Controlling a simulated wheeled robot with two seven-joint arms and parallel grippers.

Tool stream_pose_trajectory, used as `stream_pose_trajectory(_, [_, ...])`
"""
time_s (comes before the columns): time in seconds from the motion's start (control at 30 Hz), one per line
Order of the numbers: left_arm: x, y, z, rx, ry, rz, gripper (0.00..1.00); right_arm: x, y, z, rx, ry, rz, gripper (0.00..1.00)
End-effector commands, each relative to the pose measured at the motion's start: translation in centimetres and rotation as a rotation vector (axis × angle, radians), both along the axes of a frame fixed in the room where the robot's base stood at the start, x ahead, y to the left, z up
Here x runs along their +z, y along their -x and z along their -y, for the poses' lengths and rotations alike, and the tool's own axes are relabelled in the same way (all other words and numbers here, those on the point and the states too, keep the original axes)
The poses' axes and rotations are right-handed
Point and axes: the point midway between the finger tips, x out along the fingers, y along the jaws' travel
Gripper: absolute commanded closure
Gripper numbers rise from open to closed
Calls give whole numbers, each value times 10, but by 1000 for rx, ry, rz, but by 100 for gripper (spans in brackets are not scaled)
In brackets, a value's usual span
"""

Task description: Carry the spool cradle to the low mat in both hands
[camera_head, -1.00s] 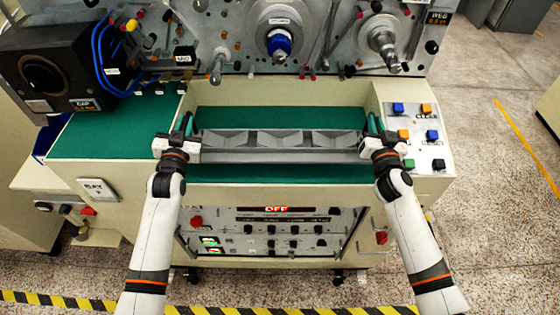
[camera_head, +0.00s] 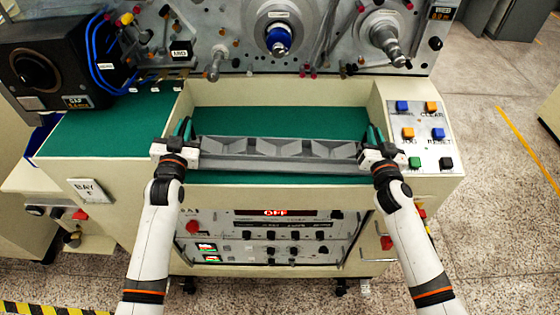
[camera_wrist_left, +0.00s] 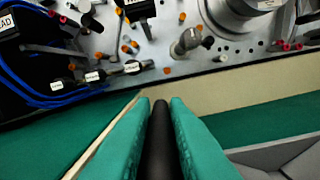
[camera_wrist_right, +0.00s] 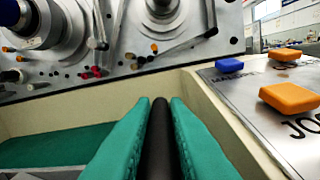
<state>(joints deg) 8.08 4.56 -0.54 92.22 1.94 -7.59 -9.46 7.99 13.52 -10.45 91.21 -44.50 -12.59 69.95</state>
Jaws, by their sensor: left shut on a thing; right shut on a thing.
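The grey spool cradle (camera_head: 278,163), a long tray with several angled hollows, spans between my two grippers in the head view and looks about level. My left gripper (camera_head: 187,132) is shut on its left end. In the left wrist view the green fingers close around a dark bar (camera_wrist_left: 160,140). My right gripper (camera_head: 375,135) is shut on its right end, around a similar dark bar (camera_wrist_right: 160,140) in the right wrist view. A low green mat (camera_head: 280,121) lies in the recess behind and below the cradle. I cannot tell whether the cradle touches it.
A raised green surface (camera_head: 105,137) lies left of the recess, with a black box (camera_head: 55,65) behind it. A button panel (camera_head: 420,135) stands at the right. Metal spindles (camera_head: 385,42) stick out from the back panel. Cream walls border the recess.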

Motion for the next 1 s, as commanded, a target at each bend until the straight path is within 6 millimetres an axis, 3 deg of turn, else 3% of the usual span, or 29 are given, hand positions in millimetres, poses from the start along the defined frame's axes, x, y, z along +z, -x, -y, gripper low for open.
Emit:
stream_pose_trajectory(0.03, [-30, 5, 6, -7, 29, -58, 100, -1, -1, 0, 1, -2, 5, 100])
stream_pose_trajectory(0.27, [-30, 5, 6, -8, 31, -58, 100, -2, 0, 1, -1, -1, 4, 100])
stream_pose_trajectory(0.3, [-34, 6, 6, -8, 31, -66, 83, -5, 0, 1, -2, -1, -2, 83])
stream_pose_trajectory(0.43, [-34, 6, 6, -8, 31, -66, 64, -5, 0, 1, -3, 0, -3, 65])
stream_pose_trajectory(0.77, [-34, 9, 6, -8, 31, -64, 64, -5, 0, 1, -2, 1, -1, 65])
stream_pose_trajectory(1.0, [-22, 38, 4, -4, 20, -37, 64, -4, 0, 1, -2, 1, -1, 65])
